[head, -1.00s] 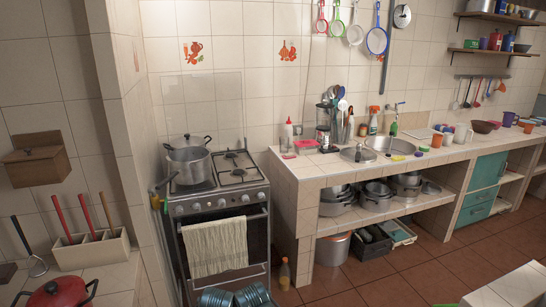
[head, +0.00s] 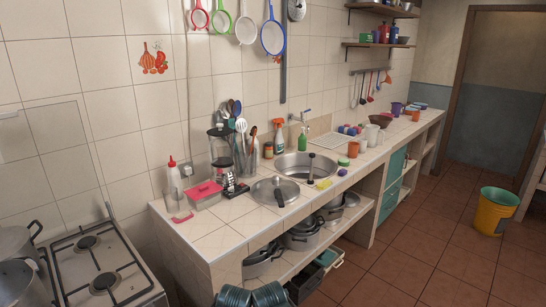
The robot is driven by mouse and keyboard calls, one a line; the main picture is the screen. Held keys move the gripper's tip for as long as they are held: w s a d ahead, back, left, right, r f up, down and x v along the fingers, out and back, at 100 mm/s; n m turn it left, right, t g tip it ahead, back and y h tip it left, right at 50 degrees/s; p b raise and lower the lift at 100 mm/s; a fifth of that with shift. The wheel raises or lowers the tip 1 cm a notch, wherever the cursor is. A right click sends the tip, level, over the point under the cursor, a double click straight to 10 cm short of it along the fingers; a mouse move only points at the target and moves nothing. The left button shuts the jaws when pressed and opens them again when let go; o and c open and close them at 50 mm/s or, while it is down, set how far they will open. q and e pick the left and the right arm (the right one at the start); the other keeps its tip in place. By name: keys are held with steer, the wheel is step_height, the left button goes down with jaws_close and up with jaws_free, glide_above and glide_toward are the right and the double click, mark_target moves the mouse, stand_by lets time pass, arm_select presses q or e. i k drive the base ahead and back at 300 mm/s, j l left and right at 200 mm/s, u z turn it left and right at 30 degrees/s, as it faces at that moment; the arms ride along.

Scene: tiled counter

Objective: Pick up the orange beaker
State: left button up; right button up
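An orange beaker (head: 353,149) stands upright on the tiled counter (head: 215,238), just right of the sink, in the head view. A second, smaller-looking orange cup (head: 416,115) stands farther along the counter, near a purple cup; I cannot tell which one the task means. Neither of my grippers can be made out. Only teal ribbed parts of my own body show at the bottom edge, well short of both cups.
White mugs (head: 372,134) stand beside the nearer orange beaker. The sink (head: 303,165), a pot lid (head: 275,191), a blender (head: 221,151) and bottles crowd the counter. The stove (head: 100,268) is at left. A yellow bucket (head: 494,212) stands on the otherwise open floor at right.

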mark_target(353, 147)
steer(key=i+j+z, duration=0.7)
steer(key=i, duration=0.2)
steer(key=j, duration=0.1)
